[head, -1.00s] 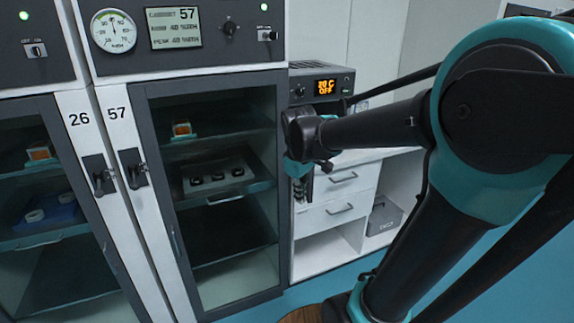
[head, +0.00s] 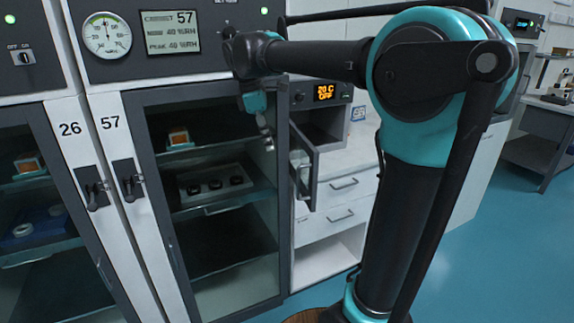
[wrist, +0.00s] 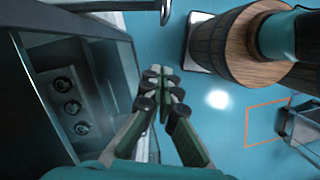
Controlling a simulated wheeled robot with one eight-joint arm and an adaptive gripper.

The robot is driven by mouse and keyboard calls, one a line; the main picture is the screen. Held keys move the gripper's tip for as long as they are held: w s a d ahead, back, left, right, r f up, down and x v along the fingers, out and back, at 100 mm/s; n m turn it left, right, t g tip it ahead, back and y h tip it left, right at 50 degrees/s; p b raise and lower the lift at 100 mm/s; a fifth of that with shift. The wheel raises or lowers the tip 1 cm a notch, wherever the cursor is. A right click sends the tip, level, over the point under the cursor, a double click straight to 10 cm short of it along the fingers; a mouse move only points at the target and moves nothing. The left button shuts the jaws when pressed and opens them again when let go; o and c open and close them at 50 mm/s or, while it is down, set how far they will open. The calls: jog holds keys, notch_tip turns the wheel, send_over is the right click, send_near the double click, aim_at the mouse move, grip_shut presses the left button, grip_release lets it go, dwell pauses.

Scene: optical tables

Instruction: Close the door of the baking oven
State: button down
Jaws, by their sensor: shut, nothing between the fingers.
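The baking oven (head: 338,91) sits on the white counter right of cabinet 57, with an orange display reading 20 C OFF. Its dark-framed door (head: 307,185) stands open, jutting out from the oven's left side toward me. Part of the dark oven chamber (head: 328,122) shows beyond the door. My gripper (head: 268,143) hangs pointing down in front of cabinet 57's right edge, left of the oven door and apart from it in the picture. In the wrist view my gripper (wrist: 162,72) has its fingertips together with nothing between them. I cannot clearly make out the oven door in the wrist view.
Cabinet 57 (head: 135,190) stands close at the left, with parts on its shelves; cabinet 26 (head: 72,140) is beside it. White drawers (head: 345,200) are below the oven. Blue floor (head: 490,255) is open to the right. A side table (head: 535,155) stands far right.

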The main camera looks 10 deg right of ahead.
jog(key=d+f, duration=0.6)
jog(key=f, duration=0.3)
jog(key=shift+f, duration=0.15)
jog(key=shift+s+d, duration=0.1)
